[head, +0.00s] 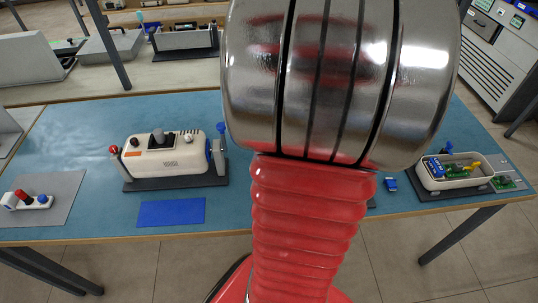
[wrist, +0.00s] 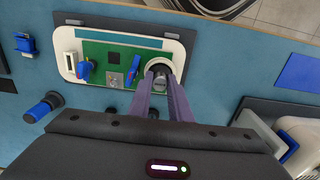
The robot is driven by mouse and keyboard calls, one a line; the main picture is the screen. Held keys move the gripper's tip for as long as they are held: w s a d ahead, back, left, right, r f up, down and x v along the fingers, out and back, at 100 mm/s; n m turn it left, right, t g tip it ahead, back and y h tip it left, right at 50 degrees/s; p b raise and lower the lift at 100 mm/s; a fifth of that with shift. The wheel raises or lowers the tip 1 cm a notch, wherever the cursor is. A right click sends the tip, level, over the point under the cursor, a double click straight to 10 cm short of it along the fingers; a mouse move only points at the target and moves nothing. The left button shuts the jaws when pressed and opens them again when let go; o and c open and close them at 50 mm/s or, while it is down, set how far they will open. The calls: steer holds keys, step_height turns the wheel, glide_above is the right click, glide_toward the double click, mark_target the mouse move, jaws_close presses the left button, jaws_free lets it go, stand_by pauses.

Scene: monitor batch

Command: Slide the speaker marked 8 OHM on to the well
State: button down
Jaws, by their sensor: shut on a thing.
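In the wrist view my gripper (wrist: 160,88) is shut on a small round grey part, which I take for the speaker (wrist: 161,71). It is at the right end of an open white housing (wrist: 116,36) with a green board inside. A pale round rim, apparently the well (wrist: 173,60), shows around the part; the fingers hide some of both. I cannot tell how deep the part sits. No 8 OHM marking is readable. In the head view my arm hides the gripper and this housing.
A closed white unit (head: 167,160) stands on a dark base at left, beside a blue mat (head: 170,212). A grey mat (head: 62,190) with small parts lies far left. A tray of parts (head: 428,180) is at right. Small blue parts lie near the housing in the wrist view (wrist: 42,107).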

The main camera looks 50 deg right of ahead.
steer(key=shift+f, duration=0.35)
stand_by(0.8)
steer(key=c, duration=1.6)
jaws_free()
steer(key=shift+o, duration=0.2)
steer(key=shift+r, duration=0.1)
step_height(320, 180, up, 14)
steer(key=shift+f, duration=0.25)
